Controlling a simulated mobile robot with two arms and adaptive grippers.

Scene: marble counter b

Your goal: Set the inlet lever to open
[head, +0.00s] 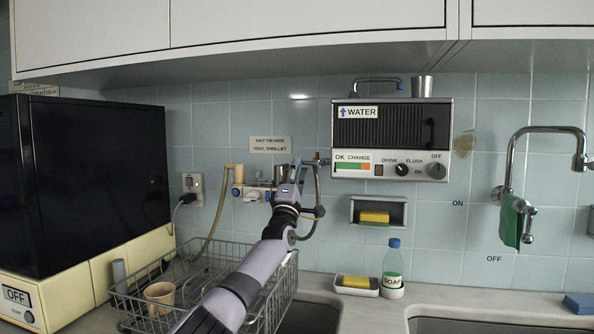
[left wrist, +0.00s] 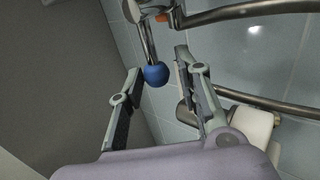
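In the left wrist view a metal lever with a round blue knob (left wrist: 156,74) hangs from a pipe fitting with an orange mark. The knob sits in the gap between the fingertips of my left gripper (left wrist: 158,64); the fingers are spread and I see no clear contact. In the head view my left gripper (head: 296,172) reaches up to the tiled wall, just left of the small wall valve (head: 318,160) and hose below the water unit (head: 391,138). It hides the blue knob there. My right gripper is out of view.
A wire dish rack (head: 205,285) with a tan cup (head: 160,297) stands under my left arm. A beige hose (head: 222,210) runs beside the gripper. A large black-fronted appliance (head: 95,180) stands left. A soap bottle (head: 393,268) and sponge dish (head: 356,286) stand right.

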